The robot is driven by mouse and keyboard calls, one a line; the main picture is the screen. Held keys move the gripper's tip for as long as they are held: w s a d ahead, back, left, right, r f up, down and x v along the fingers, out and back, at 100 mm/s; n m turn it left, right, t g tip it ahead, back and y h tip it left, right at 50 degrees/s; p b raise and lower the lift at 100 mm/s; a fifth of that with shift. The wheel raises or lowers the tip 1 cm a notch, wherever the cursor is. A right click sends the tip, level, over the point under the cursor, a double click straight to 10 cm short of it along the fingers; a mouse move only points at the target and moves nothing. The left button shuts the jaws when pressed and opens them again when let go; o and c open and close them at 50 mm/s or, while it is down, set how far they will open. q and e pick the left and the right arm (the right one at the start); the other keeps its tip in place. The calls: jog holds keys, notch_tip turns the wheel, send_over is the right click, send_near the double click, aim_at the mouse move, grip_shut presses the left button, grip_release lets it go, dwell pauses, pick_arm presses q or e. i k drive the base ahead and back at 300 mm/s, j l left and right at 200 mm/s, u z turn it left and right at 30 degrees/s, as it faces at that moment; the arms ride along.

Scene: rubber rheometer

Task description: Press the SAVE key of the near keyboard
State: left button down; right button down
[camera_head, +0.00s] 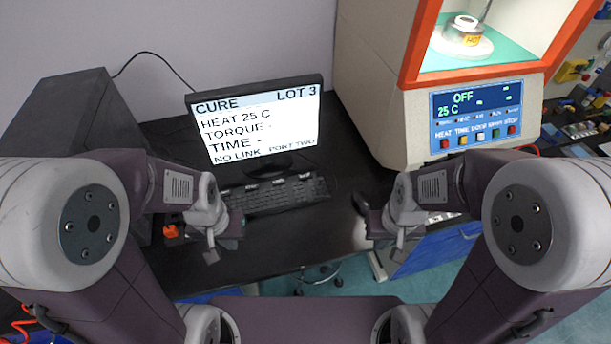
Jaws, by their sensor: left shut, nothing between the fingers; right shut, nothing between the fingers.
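The black keyboard (275,195) lies on the dark desk below the monitor. Its key labels are too small to read, so I cannot tell which one is SAVE. My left gripper (211,256) is shut and empty, left of and in front of the keyboard, close to its left end. My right gripper (398,254) is shut and empty, to the right of the keyboard and apart from it. The monitor (258,122) reads CURE, LOT 3, HEAT 25 C, TORQUE, TIME, NO LINK and PORT TWO.
The rheometer (392,130) stands at the right, its panel (477,112) reading OFF and 25 C. A black mouse (361,203) lies right of the keyboard. A dark computer case (85,118) stands at the left. An orange item (171,231) is near my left gripper. The front desk (290,238) is clear.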

aim_at(304, 176)
jog(key=i+l, duration=0.1)
jog(key=l, duration=0.25)
jog(key=i+l, duration=0.1)
jog(key=l, duration=0.25)
jog(key=i+l, duration=0.1)
jog(key=l, duration=0.3)
jog(key=i+l, duration=0.1)
jog(key=l, duration=0.25)
jog(key=i+l+z, duration=0.1)
jog(key=l, duration=0.25)
